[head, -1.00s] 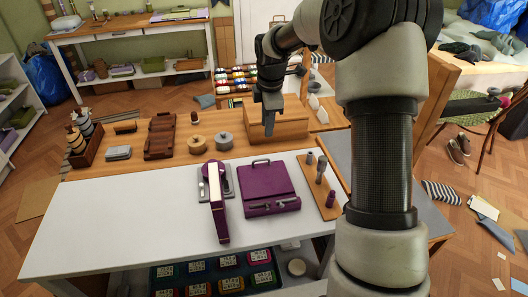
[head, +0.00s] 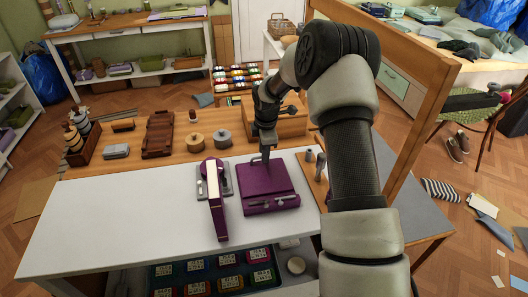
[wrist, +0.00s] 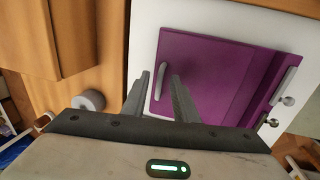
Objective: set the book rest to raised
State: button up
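The book rest (head: 268,188) is a flat purple board on the white table top. A grey handle stands at its back edge, and a ledge with small metal parts runs along its front. It appears to lie flat, lowered. My gripper (head: 265,157) points down over the back edge, at the handle. In the wrist view the book rest (wrist: 205,75) fills the right middle. The two fingers (wrist: 159,80) are apart, with the handle (wrist: 161,80) showing between them. I cannot tell whether they touch it.
A purple and cream object (head: 216,203) stands on a grey base close to the left. A wooden strip with pegs (head: 315,180) lies to the right. The white top (head: 120,215) is clear at the left.

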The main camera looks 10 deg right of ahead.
grip_shut()
dwell(1.4)
